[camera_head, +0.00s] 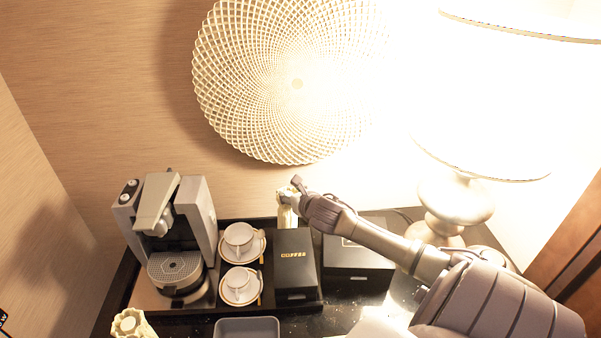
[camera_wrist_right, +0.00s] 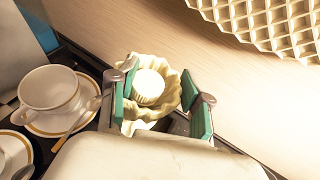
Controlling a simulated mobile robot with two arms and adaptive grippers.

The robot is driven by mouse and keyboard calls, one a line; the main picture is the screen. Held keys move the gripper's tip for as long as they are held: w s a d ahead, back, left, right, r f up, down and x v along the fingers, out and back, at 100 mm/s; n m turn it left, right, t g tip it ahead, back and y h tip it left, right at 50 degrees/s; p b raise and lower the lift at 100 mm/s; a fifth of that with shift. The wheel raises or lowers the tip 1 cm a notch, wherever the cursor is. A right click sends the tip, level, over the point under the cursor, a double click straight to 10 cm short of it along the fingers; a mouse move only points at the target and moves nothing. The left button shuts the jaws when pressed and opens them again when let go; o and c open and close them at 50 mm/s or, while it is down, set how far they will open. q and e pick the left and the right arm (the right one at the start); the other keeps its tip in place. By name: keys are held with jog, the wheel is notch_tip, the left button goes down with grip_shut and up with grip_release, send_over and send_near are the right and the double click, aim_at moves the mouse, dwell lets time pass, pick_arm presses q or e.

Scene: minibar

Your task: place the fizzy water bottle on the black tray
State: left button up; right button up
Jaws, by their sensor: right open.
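A pale, ribbed bottle (camera_head: 284,214) stands at the back right of the black tray (camera_head: 262,224), behind the coffee box. In the right wrist view it shows from above, with a white ridged cap (camera_wrist_right: 149,87) and a wavy cream body. My right gripper (camera_head: 292,188) is open at its top. In the wrist view its green-padded fingers (camera_wrist_right: 165,97) are on both sides of the bottle; contact cannot be told. A similar pale bottle (camera_head: 130,325) stands at the front left, cut off by the picture edge. No label tells which is fizzy water. My left gripper is not in view.
A coffee machine (camera_head: 172,240), two white cups (camera_head: 239,238) on saucers and a black coffee box (camera_head: 295,264) crowd the tray. Another dark box (camera_head: 357,262) is at its right, under my right arm. A grey dish (camera_head: 246,328) is in front. A lamp (camera_head: 455,205) stands right.

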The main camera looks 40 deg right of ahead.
jog(key=b+v, duration=0.1)
jog(key=v, duration=0.9)
jog(key=shift+s+b, duration=0.15)
jog(key=shift+b, duration=0.2)
jog(key=shift+a, duration=0.1)
